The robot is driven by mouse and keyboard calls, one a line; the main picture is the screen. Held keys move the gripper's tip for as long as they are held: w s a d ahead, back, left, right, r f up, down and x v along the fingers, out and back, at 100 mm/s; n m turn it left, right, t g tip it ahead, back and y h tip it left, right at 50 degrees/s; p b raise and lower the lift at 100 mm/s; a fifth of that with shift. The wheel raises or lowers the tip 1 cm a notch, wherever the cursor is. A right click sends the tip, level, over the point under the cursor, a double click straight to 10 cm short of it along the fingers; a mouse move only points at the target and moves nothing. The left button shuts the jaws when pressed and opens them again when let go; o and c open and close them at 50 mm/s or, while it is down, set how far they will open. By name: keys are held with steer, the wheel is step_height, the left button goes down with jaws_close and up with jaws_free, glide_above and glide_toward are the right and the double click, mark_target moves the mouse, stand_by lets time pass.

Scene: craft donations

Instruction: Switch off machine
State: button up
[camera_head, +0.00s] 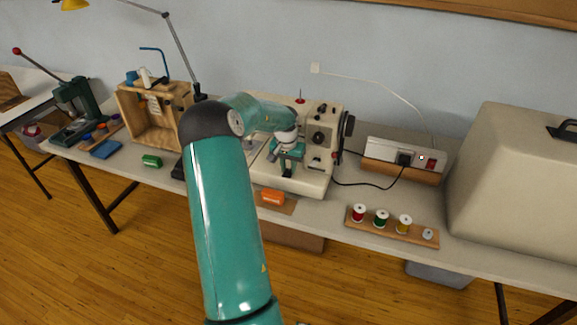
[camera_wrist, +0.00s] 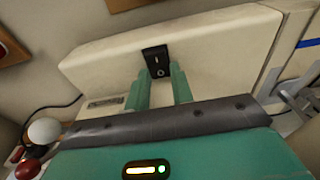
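The cream sewing machine (camera_head: 322,150) stands on the table, partly hidden behind my arm. In the wrist view its cream body (camera_wrist: 215,45) fills the upper middle. A black rocker switch (camera_wrist: 157,62) with a line mark and a circle mark is on it; which side is pressed in is hard to tell. My gripper (camera_head: 287,165) is over the machine's front part. In the wrist view my gripper (camera_wrist: 158,80) has its two green fingers apart and nothing between them. The fingertips point at the switch's lower part; whether they touch it cannot be told.
A power box (camera_head: 405,157) with a red switch and black plug sits at the back right. A spool rack (camera_head: 392,226) is at the front. An orange block (camera_head: 272,197) lies before the machine. A big beige cover (camera_head: 515,185) is at right; a wooden box (camera_head: 150,120) is at left.

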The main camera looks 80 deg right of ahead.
mark_target(286, 174)
steer(key=o, duration=0.3)
steer(key=shift+o, duration=0.2)
steer(key=shift+r, duration=0.1)
step_height(286, 174, up, 14)
steer(key=a, duration=0.2)
steer(key=shift+f, duration=0.25)
steer(key=shift+w, duration=0.15)
steer(key=w+a+r+n+t, duration=0.2)
steer(key=w+a+r+n, duration=0.3)
steer(key=w+a, duration=0.85)
steer(key=w+a+r+n+t+y, duration=0.1)
steer(key=w+a+r+n, duration=0.2)
steer(key=a, duration=0.6)
steer(key=w+a+r+n+t, duration=0.1)
steer(key=w+a+r, duration=0.2)
steer(key=w+a, duration=0.5)
steer(key=s+a+n, duration=0.3)
steer(key=a, duration=0.7)
steer(key=s+a+n+t, duration=0.1)
steer(key=s+a+n, duration=0.2)
steer(key=a, duration=0.8)
steer(key=s+a+n, duration=0.4)
steer(key=a, duration=0.7)
steer(key=shift+t+y, duration=0.3)
steer(key=shift+t, duration=0.1)
